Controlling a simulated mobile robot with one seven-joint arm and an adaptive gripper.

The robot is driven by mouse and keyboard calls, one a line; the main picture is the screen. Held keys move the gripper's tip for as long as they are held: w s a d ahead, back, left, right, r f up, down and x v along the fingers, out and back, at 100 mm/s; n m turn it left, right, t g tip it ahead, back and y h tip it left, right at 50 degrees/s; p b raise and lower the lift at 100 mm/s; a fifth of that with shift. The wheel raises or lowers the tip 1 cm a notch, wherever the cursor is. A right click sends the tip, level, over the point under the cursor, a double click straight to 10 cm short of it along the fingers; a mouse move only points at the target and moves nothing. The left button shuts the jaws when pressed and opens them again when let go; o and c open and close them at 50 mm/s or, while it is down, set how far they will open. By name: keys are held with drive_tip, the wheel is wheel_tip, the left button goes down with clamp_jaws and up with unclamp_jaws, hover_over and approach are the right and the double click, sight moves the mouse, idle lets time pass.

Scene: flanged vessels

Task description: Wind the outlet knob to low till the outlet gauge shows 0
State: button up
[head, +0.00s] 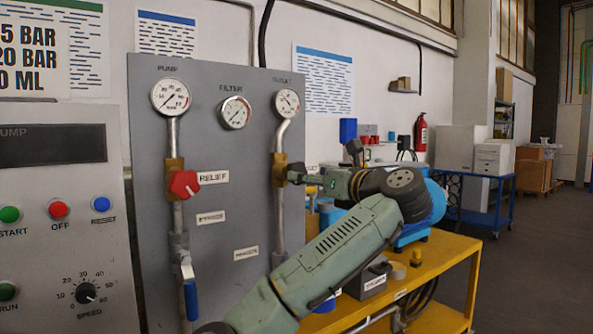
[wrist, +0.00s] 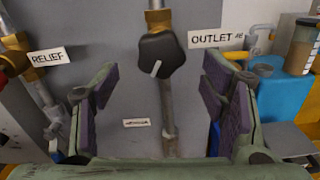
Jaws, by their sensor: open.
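The outlet knob (wrist: 161,54) is black and lobed, with a white pointer line toward its lower edge in the wrist view. It sits on a brass valve, beside the OUTLET label (wrist: 216,38). In the head view the knob (head: 296,173) is partly hidden by my gripper (head: 318,181). The outlet gauge (head: 287,102) is round and white, above that valve; its reading is too small to tell. In the wrist view my gripper (wrist: 160,80) is open and empty, its fingers either side of the knob's column and apart from the knob.
The red relief knob (head: 184,184) is on the left pipe of the grey panel (head: 225,150). The pump gauge (head: 170,97) and filter gauge (head: 235,112) are above. A yellow bench (head: 440,262) with blue equipment stands at right. A control box is at left.

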drive_tip(key=p+x, duration=0.1)
drive_tip(key=x, duration=0.5)
drive_tip(key=shift+c, duration=0.2)
drive_tip(key=c, duration=1.1)
